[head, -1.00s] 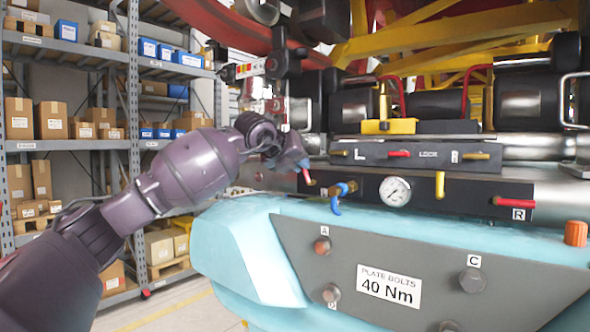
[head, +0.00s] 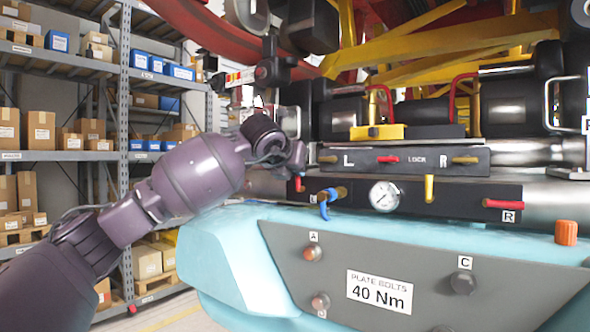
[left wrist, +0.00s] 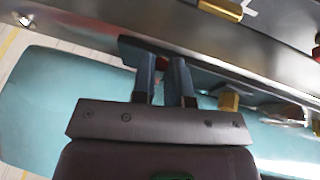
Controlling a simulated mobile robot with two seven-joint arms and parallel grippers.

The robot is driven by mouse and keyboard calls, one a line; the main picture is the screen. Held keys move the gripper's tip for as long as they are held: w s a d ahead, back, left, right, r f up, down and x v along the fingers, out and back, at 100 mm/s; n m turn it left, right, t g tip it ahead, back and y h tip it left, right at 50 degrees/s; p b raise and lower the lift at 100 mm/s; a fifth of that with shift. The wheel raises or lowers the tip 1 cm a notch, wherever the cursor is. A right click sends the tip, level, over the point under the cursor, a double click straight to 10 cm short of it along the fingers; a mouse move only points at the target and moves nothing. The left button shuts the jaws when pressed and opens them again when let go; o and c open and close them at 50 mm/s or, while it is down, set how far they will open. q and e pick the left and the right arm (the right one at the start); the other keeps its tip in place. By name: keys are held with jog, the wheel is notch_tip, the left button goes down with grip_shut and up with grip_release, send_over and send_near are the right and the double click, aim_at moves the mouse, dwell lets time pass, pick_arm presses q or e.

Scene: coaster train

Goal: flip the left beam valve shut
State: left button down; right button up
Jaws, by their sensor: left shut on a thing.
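The left beam valve shows as a short red handle (head: 298,184) at the left end of the black beam panel (head: 410,205). Its tip hangs down below my left gripper (head: 297,164); the rest is hidden by the gripper. In the left wrist view my left gripper (left wrist: 163,65) has its fingers close together with a bit of red (left wrist: 159,62) between them, shut on the handle. The right valve's red handle (head: 503,204) lies level along the panel above an R label. My right gripper is not in view.
Beside the left handle are a blue-handled valve (head: 325,205) and a pressure gauge (head: 384,196); a yellow lever (head: 429,188) hangs further right. The lock panel (head: 410,161) runs above. The pale blue body (head: 215,245) bulges out below. Shelves (head: 60,155) stand behind.

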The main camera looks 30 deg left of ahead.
pick_arm(q)
jog(key=shift+f, duration=0.1)
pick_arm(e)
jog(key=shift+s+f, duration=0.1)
pick_arm(q)
jog(key=c, duration=1.1)
grip_release()
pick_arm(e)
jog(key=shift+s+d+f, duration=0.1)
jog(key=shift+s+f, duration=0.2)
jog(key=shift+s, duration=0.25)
pick_arm(q)
jog(key=shift+s+r, duration=0.25)
jog(key=shift+s, duration=0.2)
jog(key=b+v, duration=0.1)
jog(key=v, duration=0.9)
jog(key=shift+d, duration=0.1)
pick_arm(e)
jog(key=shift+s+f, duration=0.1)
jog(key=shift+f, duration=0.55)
pick_arm(q)
jog(key=shift+w, duration=0.1)
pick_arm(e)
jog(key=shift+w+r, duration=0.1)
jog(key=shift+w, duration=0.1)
